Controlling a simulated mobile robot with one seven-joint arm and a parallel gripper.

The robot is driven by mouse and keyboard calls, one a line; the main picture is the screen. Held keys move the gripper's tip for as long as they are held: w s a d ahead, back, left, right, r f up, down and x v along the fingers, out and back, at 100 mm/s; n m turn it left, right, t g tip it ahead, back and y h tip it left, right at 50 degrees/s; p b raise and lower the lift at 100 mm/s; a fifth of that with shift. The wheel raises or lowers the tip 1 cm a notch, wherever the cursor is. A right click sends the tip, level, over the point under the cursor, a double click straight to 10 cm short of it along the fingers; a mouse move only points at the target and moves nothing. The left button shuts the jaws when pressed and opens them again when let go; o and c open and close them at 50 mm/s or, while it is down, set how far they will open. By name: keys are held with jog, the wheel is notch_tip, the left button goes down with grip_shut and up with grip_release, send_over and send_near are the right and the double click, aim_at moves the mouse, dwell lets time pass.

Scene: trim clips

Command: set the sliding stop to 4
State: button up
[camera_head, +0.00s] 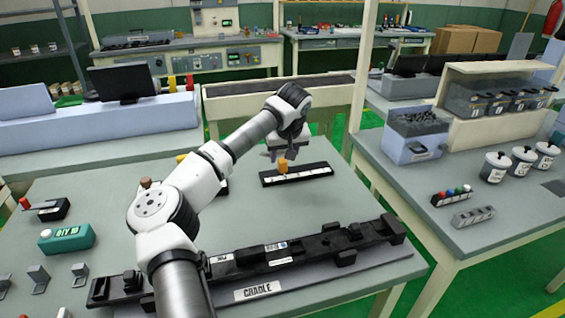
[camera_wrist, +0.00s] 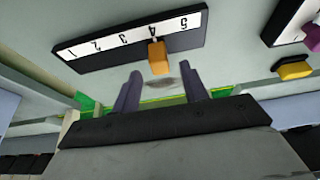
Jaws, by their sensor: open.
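The sliding stop is an orange block (camera_head: 283,166) on a black rail (camera_head: 322,178) with a white number scale, near the far edge of the bench. In the wrist view the block (camera_wrist: 157,57) stands at the 4 on the scale (camera_wrist: 112,37), with the 5 to its right and the 3, 2 and 1 to its left. My gripper (camera_wrist: 160,72) is open, its two dark fingers spread on either side of the block's line. The fingertips look short of the block, with nothing between them. In the head view my wrist partly hides the gripper above the rail.
A long black cradle fixture (camera_head: 265,258) lies along the bench's front. A teal QTY box (camera_head: 67,238) and small grey brackets are at left. A second black device with a purple knob (camera_wrist: 313,38) and a yellow piece (camera_wrist: 294,71) sit right in the wrist view.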

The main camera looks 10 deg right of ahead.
jog(key=b+v, duration=0.1)
jog(key=v, duration=0.9)
jog(key=shift+b, duration=0.3)
jog(key=shift+r, duration=0.1)
